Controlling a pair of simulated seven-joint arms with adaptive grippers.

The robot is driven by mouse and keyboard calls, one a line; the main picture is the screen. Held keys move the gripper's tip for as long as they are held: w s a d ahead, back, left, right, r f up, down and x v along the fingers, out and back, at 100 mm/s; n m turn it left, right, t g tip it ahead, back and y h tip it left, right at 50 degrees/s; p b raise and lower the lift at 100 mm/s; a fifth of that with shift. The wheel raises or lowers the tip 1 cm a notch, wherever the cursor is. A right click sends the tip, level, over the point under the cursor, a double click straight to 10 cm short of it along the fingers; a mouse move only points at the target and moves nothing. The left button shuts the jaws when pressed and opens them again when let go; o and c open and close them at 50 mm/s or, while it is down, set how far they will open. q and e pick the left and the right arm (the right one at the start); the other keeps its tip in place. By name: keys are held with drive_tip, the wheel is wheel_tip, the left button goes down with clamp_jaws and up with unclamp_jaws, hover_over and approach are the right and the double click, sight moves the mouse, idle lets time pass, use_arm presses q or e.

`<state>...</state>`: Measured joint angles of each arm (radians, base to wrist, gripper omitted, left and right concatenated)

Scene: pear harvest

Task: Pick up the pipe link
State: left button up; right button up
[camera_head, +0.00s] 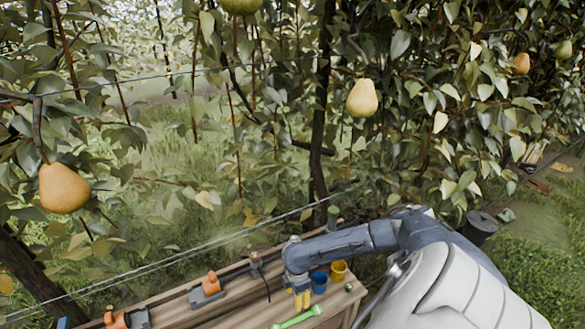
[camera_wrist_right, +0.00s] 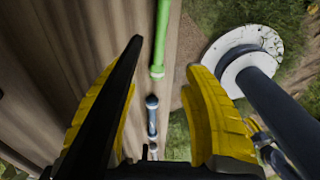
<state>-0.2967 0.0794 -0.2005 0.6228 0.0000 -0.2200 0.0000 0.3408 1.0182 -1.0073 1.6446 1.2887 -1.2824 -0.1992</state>
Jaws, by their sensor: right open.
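My right gripper (camera_head: 300,297) points down over the wooden bench in the head view, its yellow fingers apart. In the wrist view the open right gripper (camera_wrist_right: 165,62) has nothing clasped between its fingers. A small dark-grey piece with pale ends (camera_wrist_right: 152,116), which looks like the pipe link, lies on the bench between the fingers in that view. I cannot tell its height gap to the fingertips. I cannot make it out in the head view. My left gripper is not in view.
A green tool (camera_head: 297,317) lies at the bench's front. A blue cup (camera_head: 319,282) and a yellow cup (camera_head: 339,270) stand close beside the right gripper. An orange-and-grey tool (camera_head: 209,288) sits further left. Wires and branches with pears (camera_head: 362,98) hang behind the bench (camera_head: 235,312).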

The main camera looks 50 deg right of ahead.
sight(297, 318)
wheel_tip(297, 318, down, 17)
drive_tip(key=shift+d, duration=0.15)
idle(0.9)
drive_tip(key=shift+s, duration=0.1)
clamp_jaws()
